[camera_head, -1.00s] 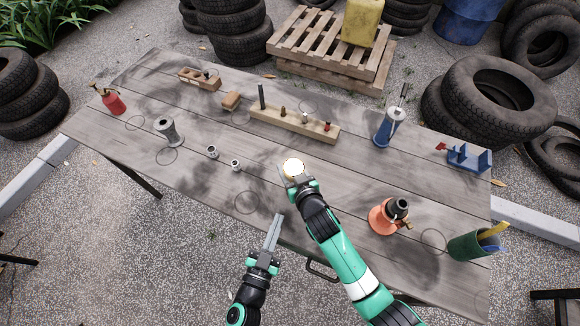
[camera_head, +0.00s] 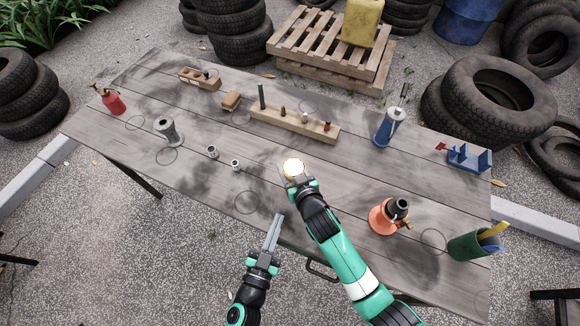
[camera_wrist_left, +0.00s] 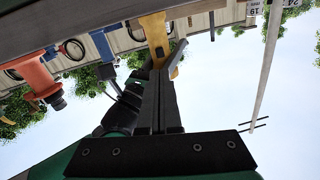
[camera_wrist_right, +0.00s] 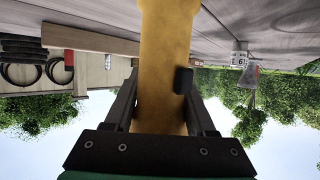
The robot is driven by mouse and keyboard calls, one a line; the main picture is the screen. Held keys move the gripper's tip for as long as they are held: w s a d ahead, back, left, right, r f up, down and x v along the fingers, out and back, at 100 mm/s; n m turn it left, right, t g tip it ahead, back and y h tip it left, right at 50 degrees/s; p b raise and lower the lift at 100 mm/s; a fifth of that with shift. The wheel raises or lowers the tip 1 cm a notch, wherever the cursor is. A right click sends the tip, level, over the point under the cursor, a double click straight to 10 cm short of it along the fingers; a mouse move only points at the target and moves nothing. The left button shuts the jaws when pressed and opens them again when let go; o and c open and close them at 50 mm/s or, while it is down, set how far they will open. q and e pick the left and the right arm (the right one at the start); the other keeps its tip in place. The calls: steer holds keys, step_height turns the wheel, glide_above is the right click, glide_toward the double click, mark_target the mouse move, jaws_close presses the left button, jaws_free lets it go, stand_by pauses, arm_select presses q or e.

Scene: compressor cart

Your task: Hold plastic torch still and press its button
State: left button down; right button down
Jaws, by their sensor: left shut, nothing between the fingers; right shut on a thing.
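The yellow plastic torch (camera_wrist_right: 163,60) fills the middle of the right wrist view, between my right gripper's fingers (camera_wrist_right: 162,100). Its dark button (camera_wrist_right: 183,80) faces right there. In the head view the torch (camera_head: 293,167) shows as a bright whitish round end over the table's front half, at the tips of my right gripper (camera_head: 294,178). My left gripper (camera_head: 278,217) is shut and empty, in front of and left of the torch, apart from it. In the left wrist view its closed fingers (camera_wrist_left: 160,75) point toward the torch (camera_wrist_left: 154,28); the exact gap is unclear.
The table's front edge lies beneath my arms.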

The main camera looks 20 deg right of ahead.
stand_by(0.4)
arm_select(q)
steer(key=shift+d+r+n, duration=0.1)
steer(key=shift+n, duration=0.2)
steer(key=s+d+g+h, duration=0.1)
steer(key=s+d+r+m+g+h, duration=0.1)
steer(key=s+d+g, duration=0.1)
steer(key=s+d+r+g+h, duration=0.1)
steer(key=s+d+h, duration=0.1)
steer(key=shift+s+m+g, duration=0.1)
steer(key=shift+m+g, duration=0.3)
steer(key=s+m+g, duration=0.1)
steer(key=g, duration=0.1)
steer(key=s+d+f+m+g, duration=0.1)
steer(key=g, duration=0.1)
steer(key=shift+s+f+y, duration=0.1)
steer(key=shift+s+y, duration=0.05)
steer(key=shift+y, duration=0.15)
steer(key=w+a+y, duration=0.2)
steer(key=w+a, duration=0.1)
steer(key=w+a+y, duration=0.2)
steer(key=w+a, duration=0.2)
steer(key=shift+a+f, duration=0.1)
steer(key=shift+w+d, duration=1.5)
steer(key=shift+w, duration=0.15)
steer(key=shift+w+d, duration=1.45)
steer(key=shift+w, duration=0.15)
steer(key=shift+w+d, duration=0.3)
